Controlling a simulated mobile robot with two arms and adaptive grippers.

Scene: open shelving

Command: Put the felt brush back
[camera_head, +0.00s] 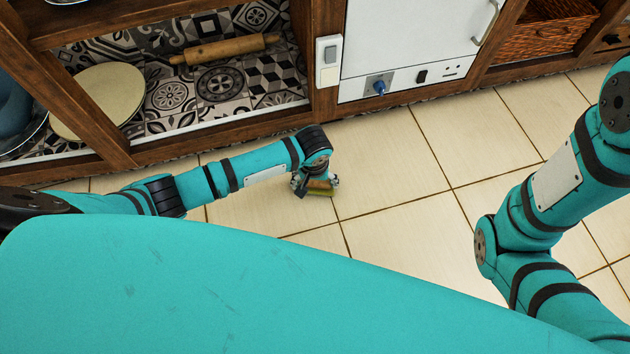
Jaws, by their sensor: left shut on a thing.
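My left gripper (315,180) is at the middle of the view, at the end of my outstretched left arm, over the tiled floor in front of the shelving. It is shut on a small block with a brown-orange top and a yellow-green lower edge, which looks like the felt brush (321,188). The gripper partly hides the brush. I cannot tell how far it is above the floor. My right arm shows at the right, but its gripper is out of view.
The wooden shelving (70,88) has a patterned-tile compartment with a rolling pin (224,49) and a round cream board (98,101). A blue pot (12,112) is at the far left. A white cabinet (412,40) and a wicker basket (543,36) stand right. Floor tiles (400,160) are clear.

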